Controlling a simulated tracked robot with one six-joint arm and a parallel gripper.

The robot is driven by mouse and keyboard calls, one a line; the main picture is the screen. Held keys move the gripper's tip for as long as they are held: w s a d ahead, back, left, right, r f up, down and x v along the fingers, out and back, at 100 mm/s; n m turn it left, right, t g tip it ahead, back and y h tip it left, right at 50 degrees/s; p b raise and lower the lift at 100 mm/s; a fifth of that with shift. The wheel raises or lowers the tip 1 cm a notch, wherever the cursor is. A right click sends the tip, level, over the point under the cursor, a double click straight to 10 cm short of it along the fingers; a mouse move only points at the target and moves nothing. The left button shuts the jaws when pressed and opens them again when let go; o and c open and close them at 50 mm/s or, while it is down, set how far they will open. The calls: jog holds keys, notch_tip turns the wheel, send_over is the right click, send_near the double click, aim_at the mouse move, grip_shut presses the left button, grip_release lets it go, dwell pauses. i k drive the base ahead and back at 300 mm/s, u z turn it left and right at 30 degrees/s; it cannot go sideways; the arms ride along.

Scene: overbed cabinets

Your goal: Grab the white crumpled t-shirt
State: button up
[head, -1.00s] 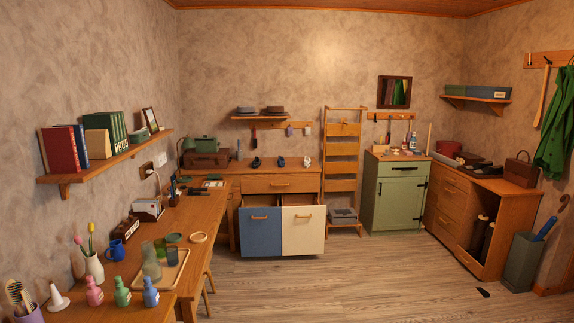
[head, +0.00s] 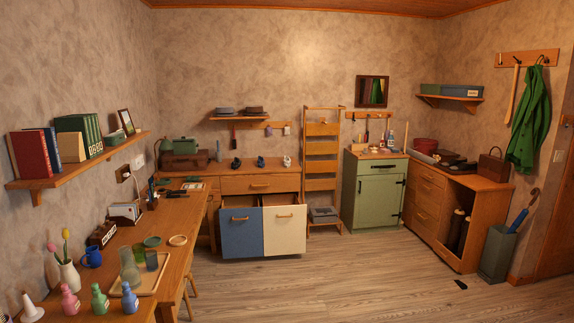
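No white crumpled t-shirt can be made out for certain. A small white thing (head: 287,161) stands on top of the wooden dresser (head: 240,183) by the back wall, too small to identify. Below it, a blue-fronted bin (head: 241,233) and a cream-fronted bin (head: 284,230) stand pulled out with open tops. Their contents are mostly hidden by the fronts. My gripper is not in view.
A long wooden desk (head: 178,218) with bottles, a tray and a vase runs along the left. A ladder shelf (head: 322,184), green cabinet (head: 373,196) and umbrella stand (head: 497,254) line the back and right. The middle floor (head: 350,272) is mostly clear; a small dark thing (head: 460,284) lies there.

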aim_at(287, 160)
jog(key=z, duration=0.45)
jog(key=i, duration=4.2)
jog(key=u, duration=0.05)
